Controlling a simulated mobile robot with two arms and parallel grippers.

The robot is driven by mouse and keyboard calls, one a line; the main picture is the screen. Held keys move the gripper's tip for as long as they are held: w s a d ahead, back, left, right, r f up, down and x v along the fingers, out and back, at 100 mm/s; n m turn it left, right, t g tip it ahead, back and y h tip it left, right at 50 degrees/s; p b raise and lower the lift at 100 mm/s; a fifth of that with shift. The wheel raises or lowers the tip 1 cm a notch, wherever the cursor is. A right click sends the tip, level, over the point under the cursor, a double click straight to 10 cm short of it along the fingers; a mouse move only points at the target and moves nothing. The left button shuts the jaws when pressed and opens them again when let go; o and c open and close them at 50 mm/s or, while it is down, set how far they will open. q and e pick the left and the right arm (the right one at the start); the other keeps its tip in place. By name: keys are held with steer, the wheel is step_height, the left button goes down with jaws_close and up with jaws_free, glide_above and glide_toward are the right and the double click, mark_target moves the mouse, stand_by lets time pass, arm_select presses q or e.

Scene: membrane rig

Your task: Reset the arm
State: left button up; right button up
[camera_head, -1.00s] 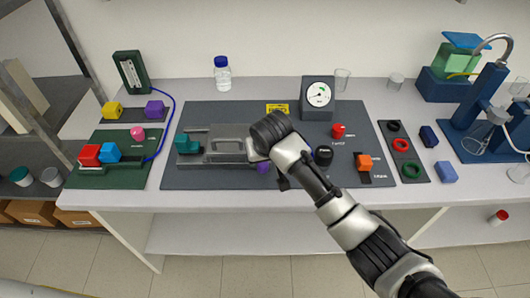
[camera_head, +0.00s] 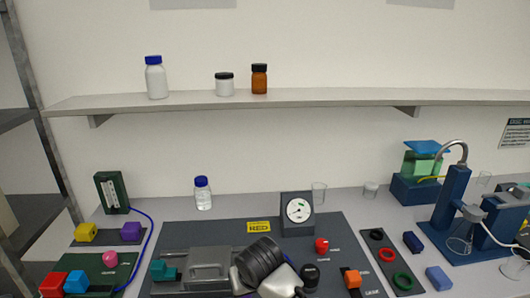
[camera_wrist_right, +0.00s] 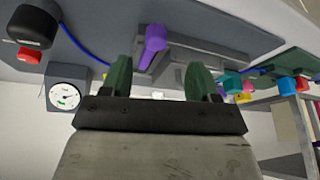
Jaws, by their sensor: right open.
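My right arm reaches in from the bottom of the head view, with its dark ribbed wrist just right of the grey metal block (camera_head: 209,262) on the dark board (camera_head: 225,236). Its fingers are hidden in that view. In the right wrist view my right gripper (camera_wrist_right: 160,78) shows two green fingers, spread apart. A purple handle (camera_wrist_right: 152,42) appears between them, near the grey block; nothing is visibly gripped, and I cannot tell the distance. My left gripper is not in view.
A gauge (camera_head: 298,210) stands at the board's back edge. A red knob (camera_head: 321,245), black knob (camera_head: 309,273) and orange block (camera_head: 352,278) sit right of my wrist. A wall shelf (camera_head: 300,97) holds bottles. A blue stand (camera_head: 452,205) is at right.

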steer(key=s+d+f+m, duration=0.2)
steer(key=s+d+f, duration=0.6)
steer(key=s+d, duration=0.5)
steer(key=s+d+h, duration=0.2)
steer(key=s+d, duration=1)
steer(key=s, duration=0.3)
step_height(320, 180, down, 30)
steer(key=s+f+g+b, duration=0.1)
steer(key=s+g+b, duration=0.1)
steer(key=b, duration=0.1)
steer(key=s+d+f+g+b, duration=0.1)
steer(key=s+d+f+b, duration=0.1)
steer(key=s+f, duration=1.3)
steer(key=shift+s+d+f, duration=0.15)
steer(key=shift+s+d, duration=0.05)
steer(key=shift+d, duration=0.3)
